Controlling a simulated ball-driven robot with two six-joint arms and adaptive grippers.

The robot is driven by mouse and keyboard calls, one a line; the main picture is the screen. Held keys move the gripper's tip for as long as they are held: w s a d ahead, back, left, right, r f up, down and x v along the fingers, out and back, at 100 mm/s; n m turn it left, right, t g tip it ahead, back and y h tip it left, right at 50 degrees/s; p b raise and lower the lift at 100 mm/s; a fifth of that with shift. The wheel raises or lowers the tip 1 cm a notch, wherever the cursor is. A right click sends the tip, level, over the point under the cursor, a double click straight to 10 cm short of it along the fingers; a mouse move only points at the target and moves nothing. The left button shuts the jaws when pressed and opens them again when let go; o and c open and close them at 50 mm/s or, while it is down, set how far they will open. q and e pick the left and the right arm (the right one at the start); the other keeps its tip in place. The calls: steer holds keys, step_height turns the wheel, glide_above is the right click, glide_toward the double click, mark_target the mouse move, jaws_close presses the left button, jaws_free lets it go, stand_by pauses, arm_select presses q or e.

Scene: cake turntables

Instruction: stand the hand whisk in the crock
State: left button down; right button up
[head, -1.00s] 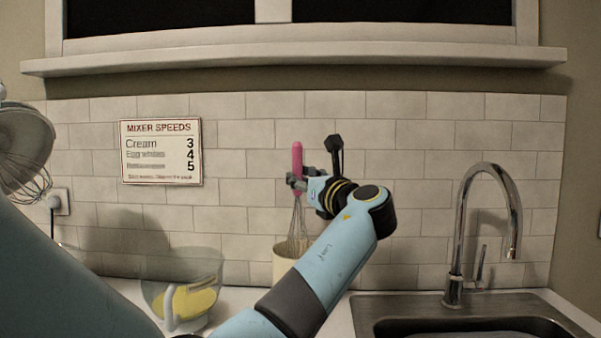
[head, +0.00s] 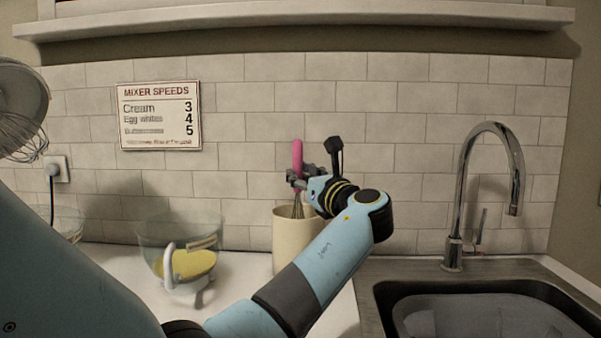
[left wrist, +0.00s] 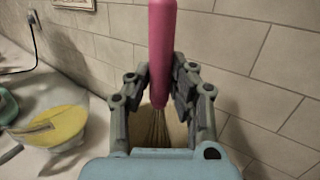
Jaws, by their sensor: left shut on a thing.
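The hand whisk has a pink handle (head: 297,157) and a wire head, and it is upright. My left gripper (head: 298,180) is shut on the whisk's handle, which also shows in the left wrist view (left wrist: 162,50). The cream crock (head: 290,240) stands on the counter by the tiled wall, directly below the gripper. The lower part of the wire head is inside the crock's mouth, hidden by its wall. Whether the whisk touches the bottom cannot be seen. My right gripper is not in view.
A clear bowl (head: 152,262) with yellow contents stands left of the crock. A sink (head: 385,300) with a tall tap (head: 462,200) is at the right. A mixer whisk (head: 22,140) hangs at the far left. A speeds sign (head: 160,116) is on the wall.

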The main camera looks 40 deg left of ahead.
arm_select(q)
steer(key=shift+f, duration=0.15)
steer(key=c, duration=1.1)
jaws_free()
steer(key=shift+v, duration=4.05)
